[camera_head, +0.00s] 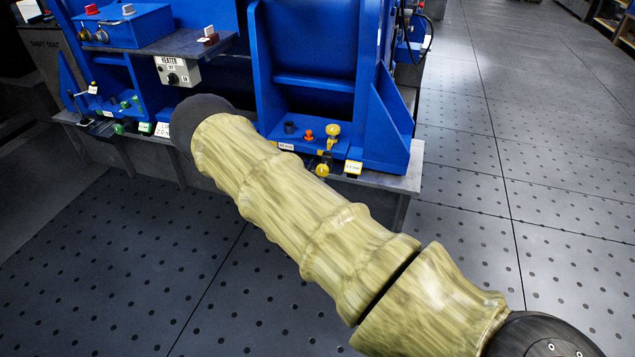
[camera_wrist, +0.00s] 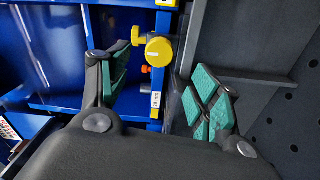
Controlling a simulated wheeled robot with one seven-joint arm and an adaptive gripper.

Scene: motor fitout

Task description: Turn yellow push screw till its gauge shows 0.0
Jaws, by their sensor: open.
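A round yellow knob (camera_wrist: 159,51) with a pale mark on its face shows in the wrist view, ahead of my gripper (camera_wrist: 161,72). It sits between the lines of the two fingers, with visible space on both sides. A second yellow knob (camera_wrist: 137,37) is just left of it. In the head view, one yellow knob (camera_head: 323,170) is at the front edge of the blue machine foot and another (camera_head: 333,130) stands above it. A yellow-edged gauge label (camera_head: 353,167) is to their right; its figures are too small to read. My gripper is open and empty; my arm hides it in the head view.
An orange-red knob (camera_head: 308,135) and a dark knob (camera_head: 289,127) stand left of the yellow ones. A white label (camera_wrist: 156,100) is below the yellow knob. Blue machine walls (camera_head: 385,125) rise behind. The perforated floor (camera_head: 520,240) to the right is clear.

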